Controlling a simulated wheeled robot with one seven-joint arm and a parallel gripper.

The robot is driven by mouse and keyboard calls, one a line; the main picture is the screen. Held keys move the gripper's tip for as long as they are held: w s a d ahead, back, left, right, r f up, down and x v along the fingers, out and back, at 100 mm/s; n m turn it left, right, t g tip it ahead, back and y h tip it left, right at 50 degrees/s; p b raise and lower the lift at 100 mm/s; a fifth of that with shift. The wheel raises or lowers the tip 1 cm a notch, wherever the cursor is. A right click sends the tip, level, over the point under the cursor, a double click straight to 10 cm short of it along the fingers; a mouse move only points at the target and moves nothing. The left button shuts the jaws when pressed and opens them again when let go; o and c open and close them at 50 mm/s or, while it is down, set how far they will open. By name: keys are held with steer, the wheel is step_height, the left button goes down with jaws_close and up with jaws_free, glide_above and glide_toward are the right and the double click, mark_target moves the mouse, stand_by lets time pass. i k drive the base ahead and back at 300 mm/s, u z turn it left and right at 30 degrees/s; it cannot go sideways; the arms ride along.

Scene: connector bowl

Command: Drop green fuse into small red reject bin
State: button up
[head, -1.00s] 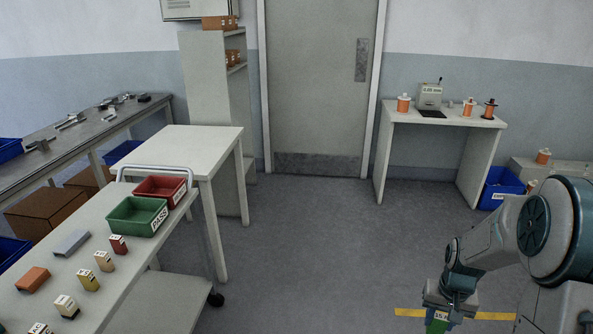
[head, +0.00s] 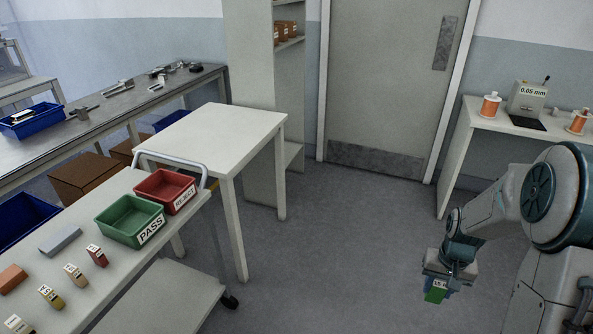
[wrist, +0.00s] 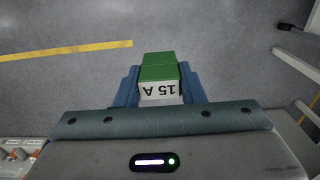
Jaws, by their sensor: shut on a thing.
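My gripper (head: 437,288) is at the lower right of the head view, shut on the green fuse (head: 434,295). In the wrist view the green fuse (wrist: 158,72) sits between the two blue fingers, with a white label reading 15 A. It is held over open floor, apart from the cart. The small red reject bin (head: 150,186), labelled REJECT, stands on the cart at the left, at its far end. My gripper is well to the right of the bin. The part of the bin's inside that shows looks empty.
A green PASS bin (head: 116,216) stands right beside the red one. Several other fuses, a grey block (head: 60,240) and an orange block (head: 11,278) lie on the cart (head: 110,290). A white table (head: 215,130) stands behind. The floor (head: 340,250) between cart and arm is clear.

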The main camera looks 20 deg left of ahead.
mark_target(172, 195)
steer(key=u, duration=0.65)
steer(key=i, duration=0.8)
steer(key=u, duration=1.25)
steer(key=i, duration=0.5)
steer(key=u, duration=0.3)
